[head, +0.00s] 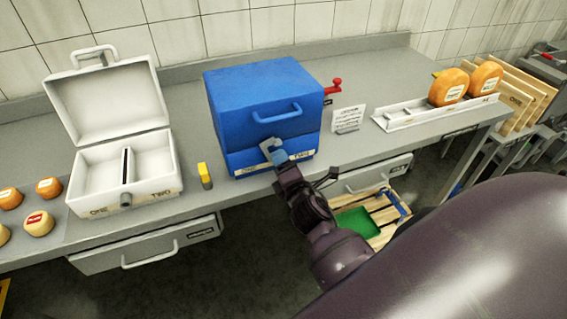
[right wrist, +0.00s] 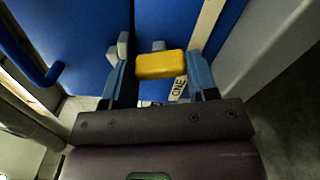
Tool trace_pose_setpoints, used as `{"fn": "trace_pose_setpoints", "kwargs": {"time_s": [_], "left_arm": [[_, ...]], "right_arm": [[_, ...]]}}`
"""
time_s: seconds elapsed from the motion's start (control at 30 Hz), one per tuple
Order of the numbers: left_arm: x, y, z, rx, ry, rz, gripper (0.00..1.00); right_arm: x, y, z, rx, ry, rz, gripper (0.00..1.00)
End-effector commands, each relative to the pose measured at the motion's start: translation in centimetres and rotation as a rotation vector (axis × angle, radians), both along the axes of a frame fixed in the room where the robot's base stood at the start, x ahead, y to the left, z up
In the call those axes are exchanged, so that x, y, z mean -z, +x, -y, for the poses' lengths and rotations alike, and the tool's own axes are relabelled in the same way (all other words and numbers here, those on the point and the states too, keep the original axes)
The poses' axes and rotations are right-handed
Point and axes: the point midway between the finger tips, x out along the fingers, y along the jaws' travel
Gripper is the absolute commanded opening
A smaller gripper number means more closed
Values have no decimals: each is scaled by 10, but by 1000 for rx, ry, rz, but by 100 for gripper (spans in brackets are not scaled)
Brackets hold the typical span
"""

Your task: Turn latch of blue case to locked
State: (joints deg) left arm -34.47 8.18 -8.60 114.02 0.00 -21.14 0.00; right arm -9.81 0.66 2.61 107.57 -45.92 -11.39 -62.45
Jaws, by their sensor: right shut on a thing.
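The blue case (head: 262,95) stands closed at the middle of the counter, its lid handle facing me. My right gripper (head: 275,153) is at the lower front of the case, near the seam under the lid. In the right wrist view a yellow bar (right wrist: 160,65), apparently the case's latch, sits between the two fingers of my right gripper (right wrist: 160,72), which is shut on it. A small grey piece (right wrist: 158,45) shows just beyond the bar. In the head view the gripper hides the latch, so its exact angle is hard to tell. My left gripper is not in view.
An open white case (head: 160,165) stands at left, beside several small cheeses (head: 48,187). A yellow-topped block (head: 203,172) stands between the cases. A red crank (head: 335,85) and a white card (head: 348,119) are right of the blue case. Drawers (head: 150,248) lie below the counter.

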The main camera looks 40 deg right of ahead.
Motion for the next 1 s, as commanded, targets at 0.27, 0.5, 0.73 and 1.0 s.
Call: {"fn": "trace_pose_setpoints", "kwargs": {"time_s": [0.27, 0.5, 0.73, 1.0], "left_arm": [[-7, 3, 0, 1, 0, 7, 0], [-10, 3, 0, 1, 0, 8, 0], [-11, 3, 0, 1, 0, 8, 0], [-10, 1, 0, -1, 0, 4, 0]], "right_arm": [[-1, 0, 0, 1, 199, 47, 30], [0, 0, 1, 1, 298, 72, 29], [0, 0, 1, 1, 336, 81, 30], [0, 0, 1, 1, 343, 83, 30]]}}
